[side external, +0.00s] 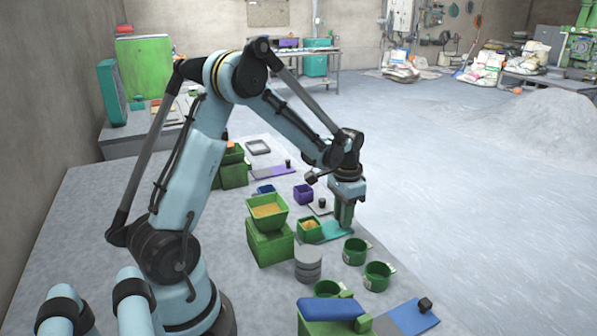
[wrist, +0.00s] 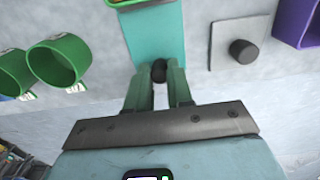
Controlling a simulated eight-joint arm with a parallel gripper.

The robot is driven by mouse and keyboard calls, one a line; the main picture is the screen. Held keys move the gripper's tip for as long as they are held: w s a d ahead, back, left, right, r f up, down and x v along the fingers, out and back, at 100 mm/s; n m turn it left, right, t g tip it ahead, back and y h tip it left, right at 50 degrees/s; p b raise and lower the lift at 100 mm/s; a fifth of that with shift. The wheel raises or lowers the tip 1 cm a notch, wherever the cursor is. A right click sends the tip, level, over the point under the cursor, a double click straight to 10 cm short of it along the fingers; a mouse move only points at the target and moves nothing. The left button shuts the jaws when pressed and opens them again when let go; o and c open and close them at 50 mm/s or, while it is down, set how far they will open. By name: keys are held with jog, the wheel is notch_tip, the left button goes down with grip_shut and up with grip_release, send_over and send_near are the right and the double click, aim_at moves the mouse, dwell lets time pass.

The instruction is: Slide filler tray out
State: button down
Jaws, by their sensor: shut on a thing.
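A flat teal tray (side external: 331,231) lies on the grey bench in the side view, with a small green box (side external: 309,230) of yellow powder at its left end. In the wrist view the teal tray (wrist: 156,35) runs up from a round black knob (wrist: 159,70) at its near end. My gripper (wrist: 159,78) is shut on this knob, a finger on each side. In the side view my gripper (side external: 344,222) points down over the tray's right end and hides the knob. Only an edge of the green box shows at the top of the wrist view.
A green hopper (side external: 267,226) of powder stands left of the tray. Green cups (side external: 355,251) stand in front, beside a grey round stack (side external: 308,263). A grey plate with a black knob (wrist: 243,51) and a purple bin (side external: 303,194) lie behind. The bench edge is close on the right.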

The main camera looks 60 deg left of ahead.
jog(key=c, duration=1.1)
grip_release()
jog(key=shift+w, duration=0.15)
jog(key=shift+r, duration=3.75)
jog(key=shift+d+r, duration=0.2)
jog(key=shift+d, duration=0.05)
jog(key=s+d+r+t, duration=0.1)
jog(key=s+d+t, duration=0.1)
jog(key=s+d, duration=0.1)
jog(key=s+d+r+t, duration=0.2)
jog(key=s+d, duration=0.2)
jog(key=d, duration=0.2)
jog(key=s+d+r+t, duration=0.1)
jog(key=s+d+t, duration=0.2)
jog(key=s+d, duration=0.1)
jog(key=shift+d+r, duration=0.25)
jog(key=shift+d, duration=0.5)
